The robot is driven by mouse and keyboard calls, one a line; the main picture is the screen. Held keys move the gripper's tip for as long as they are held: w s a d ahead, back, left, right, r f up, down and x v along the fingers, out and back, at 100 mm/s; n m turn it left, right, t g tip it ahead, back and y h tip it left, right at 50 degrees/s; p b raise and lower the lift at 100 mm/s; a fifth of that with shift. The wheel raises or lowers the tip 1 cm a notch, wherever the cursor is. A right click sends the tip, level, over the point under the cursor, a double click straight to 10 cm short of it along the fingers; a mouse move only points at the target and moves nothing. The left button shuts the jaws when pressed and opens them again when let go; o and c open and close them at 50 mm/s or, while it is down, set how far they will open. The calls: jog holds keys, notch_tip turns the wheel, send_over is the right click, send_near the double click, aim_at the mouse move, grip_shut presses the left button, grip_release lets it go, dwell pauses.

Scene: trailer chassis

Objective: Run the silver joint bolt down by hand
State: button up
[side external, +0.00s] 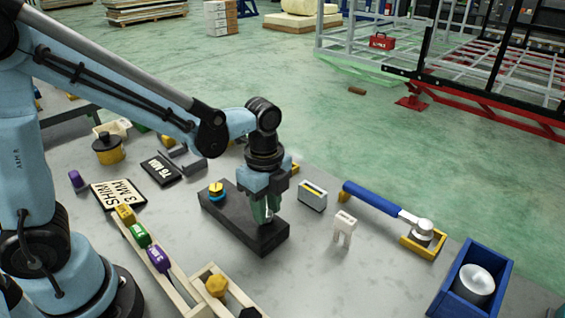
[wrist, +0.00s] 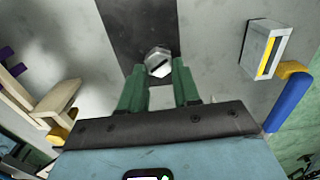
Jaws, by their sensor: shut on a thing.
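The silver joint bolt (wrist: 158,62) shows its hex head with a dark slot in the wrist view. It sits between the green fingertips of my gripper (wrist: 159,76). In the side view my gripper (side external: 265,212) points straight down over the near end of the dark block (side external: 238,230). It is shut on the bolt, which shows there only as a small bright spot between the fingers. The dark block also shows in the wrist view (wrist: 135,25). How deep the bolt sits in the block is hidden.
A grey box with a yellow slot (side external: 313,196), a small white piece (side external: 344,228) and a blue-handled wrench (side external: 375,200) lie to the right. Wooden racks (side external: 150,250) stand in front left.

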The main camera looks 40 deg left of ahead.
dwell(0.5)
jog(key=o, duration=1.1)
jog(key=shift+c, duration=0.2)
jog(key=shift+r, duration=0.15)
notch_tip(320, 180, up, 12)
jog(key=s+a+f+n+t, duration=0.3)
jog(key=a+n+t, duration=0.4)
jog(key=n, duration=1)
jog(key=shift+s+f+n, duration=0.4)
jog(key=shift+s, duration=0.5)
